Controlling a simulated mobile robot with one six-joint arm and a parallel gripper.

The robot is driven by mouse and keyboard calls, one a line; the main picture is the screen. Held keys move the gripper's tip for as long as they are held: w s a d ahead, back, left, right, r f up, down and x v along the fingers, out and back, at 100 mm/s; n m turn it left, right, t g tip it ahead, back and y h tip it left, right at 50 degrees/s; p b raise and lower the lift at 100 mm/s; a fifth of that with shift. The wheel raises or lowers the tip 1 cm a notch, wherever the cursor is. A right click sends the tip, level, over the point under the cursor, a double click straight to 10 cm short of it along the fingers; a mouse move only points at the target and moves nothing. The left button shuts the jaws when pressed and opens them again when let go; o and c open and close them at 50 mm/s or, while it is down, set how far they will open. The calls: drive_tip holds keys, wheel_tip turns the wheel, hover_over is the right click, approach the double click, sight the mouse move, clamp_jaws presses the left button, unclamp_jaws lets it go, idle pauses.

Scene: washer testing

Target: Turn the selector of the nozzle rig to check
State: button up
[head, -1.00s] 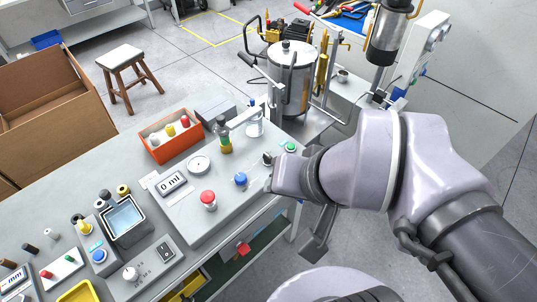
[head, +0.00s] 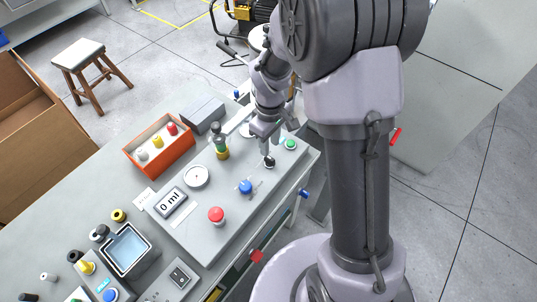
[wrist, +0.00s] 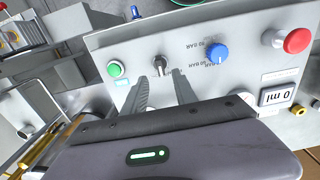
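The nozzle rig is a grey sloped box (head: 228,226) on the bench. Its selector, a small dark and silver knob (head: 269,162), is on the right part of the panel, between the green button (head: 290,144) and the blue knob (head: 246,187). The selector also shows in the wrist view (wrist: 160,64), its marks unreadable. My gripper (wrist: 163,82) is open and empty, its two fingers apart and pointing toward the selector, which shows just past and between the fingertips. I cannot tell whether they touch it. In the head view my gripper (head: 264,134) hangs just behind the selector.
A red button (head: 216,215), a round gauge (head: 196,176) and a "0 ml" display (head: 171,202) are on the panel. A bottle (head: 221,147) stands at its back edge. An orange bin (head: 158,150) is behind left. The panel around the selector is mostly flat and clear.

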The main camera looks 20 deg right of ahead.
sight(270, 158)
wheel_tip(270, 158, down, 6)
drive_tip(key=shift+f+b, duration=0.15)
drive_tip(key=shift+b, duration=0.7)
clamp_jaws()
